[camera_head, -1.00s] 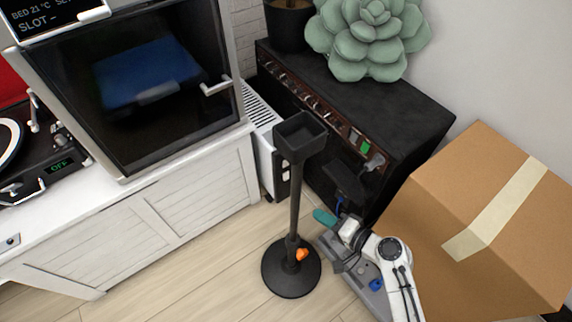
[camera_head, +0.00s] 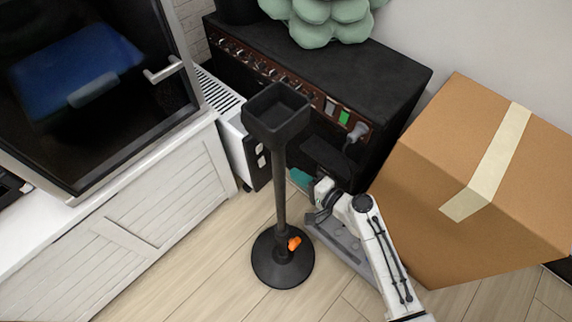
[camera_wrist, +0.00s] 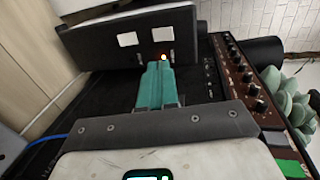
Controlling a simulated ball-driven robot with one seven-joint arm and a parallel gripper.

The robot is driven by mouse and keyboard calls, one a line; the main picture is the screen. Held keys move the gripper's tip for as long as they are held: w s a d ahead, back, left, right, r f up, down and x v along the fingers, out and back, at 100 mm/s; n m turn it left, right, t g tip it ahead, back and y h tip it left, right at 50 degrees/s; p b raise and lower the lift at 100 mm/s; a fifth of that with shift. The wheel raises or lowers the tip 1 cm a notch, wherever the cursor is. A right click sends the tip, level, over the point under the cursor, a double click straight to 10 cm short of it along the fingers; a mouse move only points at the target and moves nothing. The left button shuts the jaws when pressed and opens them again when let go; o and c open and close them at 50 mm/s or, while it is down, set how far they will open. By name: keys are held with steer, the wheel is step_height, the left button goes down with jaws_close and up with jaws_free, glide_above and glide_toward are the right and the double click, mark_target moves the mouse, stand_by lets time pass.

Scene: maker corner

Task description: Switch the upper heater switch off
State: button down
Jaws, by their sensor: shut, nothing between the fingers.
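The heater (camera_head: 232,135) is a white slatted unit beside the cabinet, with a dark end panel (camera_head: 256,172). Two white switches sit on that panel. In the wrist view the panel is turned sideways: the upper switch (camera_wrist: 163,34) is on the right, the lower switch (camera_wrist: 128,39) on the left. A small lit orange lamp (camera_wrist: 164,57) shows beside the upper switch. My gripper (camera_head: 298,176) has teal fingers, shut and empty. In the wrist view its fingertips (camera_wrist: 160,66) point at the panel near the lamp and upper switch; I cannot tell whether they touch.
A black stand with a square cup (camera_head: 279,185) stands on the floor just left of my gripper. A black amplifier (camera_head: 340,75) with knobs and a green switch is behind. A cardboard box (camera_head: 430,190) is at right. A white cabinet (camera_head: 130,225) is at left.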

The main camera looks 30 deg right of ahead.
steer(key=b, duration=0.3)
glide_toward(259, 148)
steer(key=x, duration=0.5)
steer(key=shift+w+f, duration=0.2)
steer(key=shift+f, duration=0.2)
steer(key=shift+w+a+r, duration=0.1)
steer(key=shift+w+a, duration=0.05)
steer(key=shift+w, duration=0.4)
